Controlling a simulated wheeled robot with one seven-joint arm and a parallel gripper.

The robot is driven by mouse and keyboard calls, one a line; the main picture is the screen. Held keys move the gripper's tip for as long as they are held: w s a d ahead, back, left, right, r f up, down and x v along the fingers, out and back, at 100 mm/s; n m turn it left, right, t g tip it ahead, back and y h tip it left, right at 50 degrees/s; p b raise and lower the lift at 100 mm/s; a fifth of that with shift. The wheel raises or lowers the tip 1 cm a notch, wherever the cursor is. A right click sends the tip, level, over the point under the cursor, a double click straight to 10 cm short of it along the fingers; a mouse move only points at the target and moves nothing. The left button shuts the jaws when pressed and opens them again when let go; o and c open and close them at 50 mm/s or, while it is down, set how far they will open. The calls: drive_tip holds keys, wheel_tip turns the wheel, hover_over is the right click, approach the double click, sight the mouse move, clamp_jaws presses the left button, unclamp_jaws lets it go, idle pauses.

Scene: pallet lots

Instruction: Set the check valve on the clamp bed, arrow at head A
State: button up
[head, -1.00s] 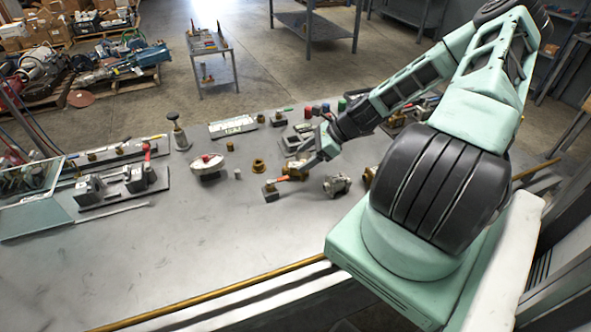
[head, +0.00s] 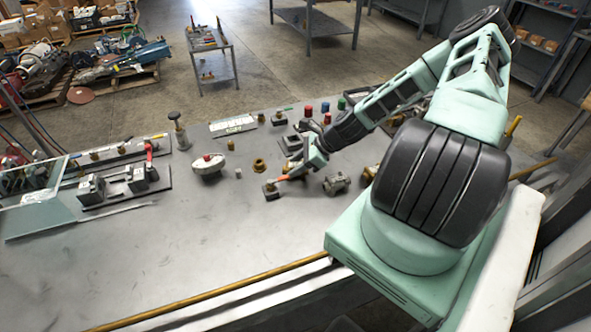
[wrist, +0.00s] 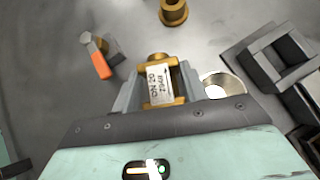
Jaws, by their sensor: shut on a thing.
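My gripper (wrist: 160,92) is shut on a brass valve body (wrist: 160,84), its jaws on either side of it. The valve carries a white label with black print and a dark arrow mark pointing away from my palm. In the head view my gripper (head: 304,170) is low over the bench, and the valve is mostly hidden by it. A grey fixture plate with two grey blocks and a red-handled clamp (head: 125,186) is at the left of the bench; it may be the clamp bed. I cannot make out a head A marking.
The bench front is clear.

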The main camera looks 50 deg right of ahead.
sight(295, 164)
drive_tip(key=shift+r, duration=0.1)
wheel_tip(295, 164, up, 10)
drive_tip(key=shift+f+b, duration=0.1)
drive_tip(key=shift+b, duration=0.8)
drive_tip(key=shift+w, duration=0.1)
